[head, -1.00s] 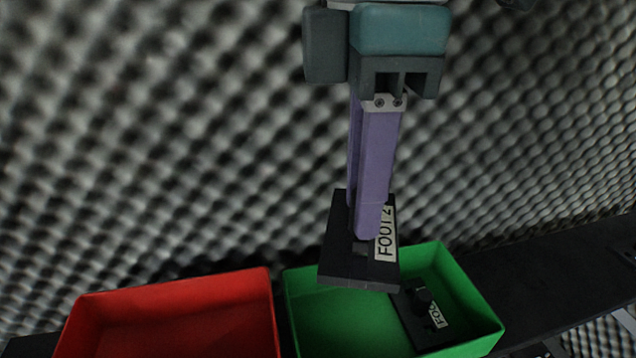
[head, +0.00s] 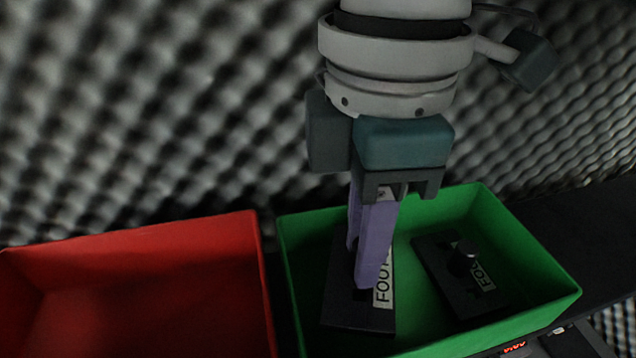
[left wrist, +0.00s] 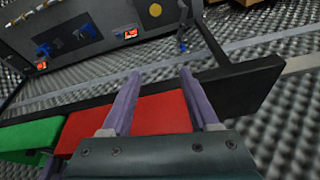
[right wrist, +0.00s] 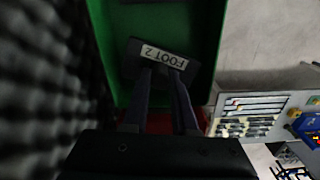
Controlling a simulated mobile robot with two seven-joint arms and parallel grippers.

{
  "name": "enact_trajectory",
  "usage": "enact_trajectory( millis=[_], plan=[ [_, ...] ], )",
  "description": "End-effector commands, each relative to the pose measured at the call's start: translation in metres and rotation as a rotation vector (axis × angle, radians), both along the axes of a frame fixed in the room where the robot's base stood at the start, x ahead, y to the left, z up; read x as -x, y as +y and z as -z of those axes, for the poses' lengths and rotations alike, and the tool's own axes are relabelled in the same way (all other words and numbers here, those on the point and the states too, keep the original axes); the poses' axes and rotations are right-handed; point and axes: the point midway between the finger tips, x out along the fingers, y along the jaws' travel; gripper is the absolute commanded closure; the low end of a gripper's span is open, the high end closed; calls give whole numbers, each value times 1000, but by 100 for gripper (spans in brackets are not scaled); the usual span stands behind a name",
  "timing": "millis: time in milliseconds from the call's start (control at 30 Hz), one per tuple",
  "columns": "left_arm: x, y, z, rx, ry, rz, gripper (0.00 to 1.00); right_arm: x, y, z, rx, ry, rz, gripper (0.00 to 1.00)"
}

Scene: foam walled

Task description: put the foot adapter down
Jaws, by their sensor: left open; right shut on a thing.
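The foot adapter is a flat black plate (head: 345,312) with a white label starting "FOOT". It is inside the left half of the green bin (head: 537,258). My right gripper (head: 368,280) is shut on it from above; whether it touches the bin floor I cannot tell. In the right wrist view the held foot adapter (right wrist: 133,67) shows its label "FOOT 2" beyond the fingertips. A second black labelled plate with a knob (head: 440,262) lies in the right half of the bin. My left gripper (left wrist: 160,80) is open and empty above the red bin.
The red bin (head: 130,240) stands left of the green bin and looks empty in the head view. A dark shelf (head: 590,230) carries on to the right. Grey foam wall (head: 120,120) rises behind. The left wrist view shows a panel with red displays (left wrist: 131,34).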

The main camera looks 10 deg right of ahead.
Motion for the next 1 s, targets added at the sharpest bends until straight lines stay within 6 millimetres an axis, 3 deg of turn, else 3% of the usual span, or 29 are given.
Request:
enact_trajectory(
  millis=[333, 767, 800, 1000],
  plan=[
    [-1, 0, 42, 2, -3, -1, 39, 3, 2, 39, -1, -1, -8, 100],
    [-1, 2, 41, -7, -3, 5, 39, 4, 2, 41, 0, 0, -7, 100],
    [-1, 2, 41, -8, -3, 6, 39, 4, 2, 40, 0, 0, -8, 69],
    [-1, 2, 41, -9, -4, 7, 39, 4, 2, 40, 0, 0, -8, 47]
  ],
)
